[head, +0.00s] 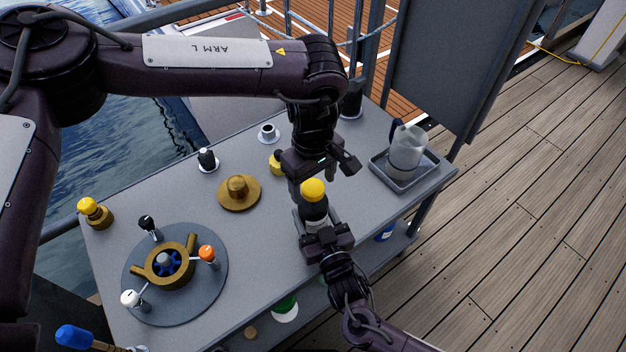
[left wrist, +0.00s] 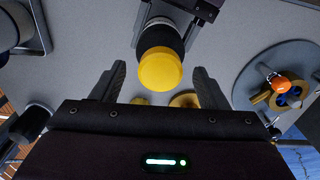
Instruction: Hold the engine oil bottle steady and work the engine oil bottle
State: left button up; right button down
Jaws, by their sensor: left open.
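The engine oil bottle (head: 316,208) is dark with a yellow cap (head: 313,189) and a pale band, and stands upright near the front edge of the table. My right gripper (head: 322,228) is closed around its lower body from the front. My left gripper (head: 322,176) is open and points down just above and behind the cap. In the left wrist view, the yellow cap (left wrist: 160,70) lies between the open fingertips (left wrist: 158,80), with a gap on each side. The left fingers do not appear to touch the cap. The bottle's base is hidden by my right gripper.
A grey tray (head: 382,178) with a clear jug (head: 407,150) stands at right.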

aim_at(318, 225)
pick_arm(q)
notch_tip(318, 225, up, 12)
jog(key=shift+f, duration=0.15)
dwell(0.3)
pick_arm(e)
jog(key=shift+c, duration=1.6)
grip_release()
jog(key=v, duration=0.7)
jog(key=shift+s+d, duration=0.15)
jog(key=shift+s, duration=0.25)
